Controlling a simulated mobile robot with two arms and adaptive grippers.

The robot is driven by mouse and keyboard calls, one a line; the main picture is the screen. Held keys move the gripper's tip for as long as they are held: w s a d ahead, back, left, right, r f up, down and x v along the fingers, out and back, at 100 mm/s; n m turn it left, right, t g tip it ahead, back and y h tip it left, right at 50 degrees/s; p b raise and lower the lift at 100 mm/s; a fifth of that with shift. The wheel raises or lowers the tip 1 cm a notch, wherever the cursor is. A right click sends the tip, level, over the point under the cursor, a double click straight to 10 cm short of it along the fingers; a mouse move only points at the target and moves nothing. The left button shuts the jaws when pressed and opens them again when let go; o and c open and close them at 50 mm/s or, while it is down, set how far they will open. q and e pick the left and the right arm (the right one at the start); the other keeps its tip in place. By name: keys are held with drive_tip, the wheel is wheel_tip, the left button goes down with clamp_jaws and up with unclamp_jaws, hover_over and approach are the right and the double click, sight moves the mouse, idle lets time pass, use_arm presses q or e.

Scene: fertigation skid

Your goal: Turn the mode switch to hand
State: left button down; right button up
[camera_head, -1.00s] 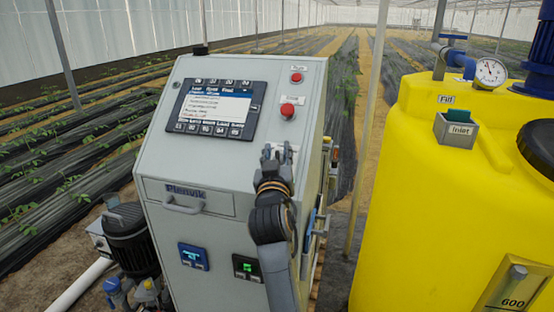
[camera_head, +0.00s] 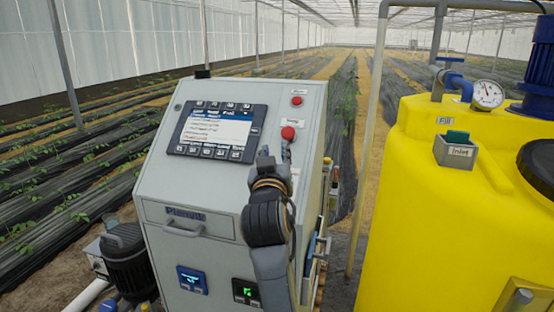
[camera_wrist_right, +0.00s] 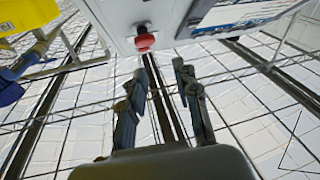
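The mode switch itself cannot be made out; the panel area behind my right gripper is hidden in the head view. The grey control cabinet (camera_head: 160,165) has a sloped front with a red mushroom button (camera_head: 288,132), which also shows in the right wrist view (camera_wrist_right: 145,42). My right gripper (camera_head: 276,157) is in front of this slope, just below the red button. In the right wrist view its two fingers (camera_wrist_right: 162,72) are apart with nothing held between them. Whether the fingertips touch the panel cannot be told. My left gripper is not in view.
A screen with keys (camera_head: 217,132) is left of my right gripper. A smaller red button (camera_head: 297,101) sits higher up. A drawer handle (camera_head: 184,231) and two small displays are lower. A yellow tank (camera_head: 400,220) stands at the right, a dark pump (camera_head: 125,250) at the left.

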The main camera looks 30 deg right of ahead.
drive_tip(key=s+a+f+g+p, duration=0.1)
drive_tip(key=s+a+f+p, duration=0.1)
drive_tip(key=s+a+f, duration=0.65)
drive_tip(key=shift+y, duration=0.3)
drive_tip(key=p+x, duration=0.1)
drive_tip(key=x, duration=0.3)
drive_tip(key=s+d+p+x, duration=0.1)
drive_tip(key=p+x, duration=0.1)
drive_tip(key=x, duration=0.3)
drive_tip(key=p+x, duration=0.2)
drive_tip(key=x, duration=0.2)
drive_tip(key=shift+w+d+r, duration=0.15)
drive_tip(key=shift+d+r, duration=0.2)
drive_tip(key=shift+d, duration=0.2)
drive_tip(key=shift+c, duration=0.4)
clamp_jaws()
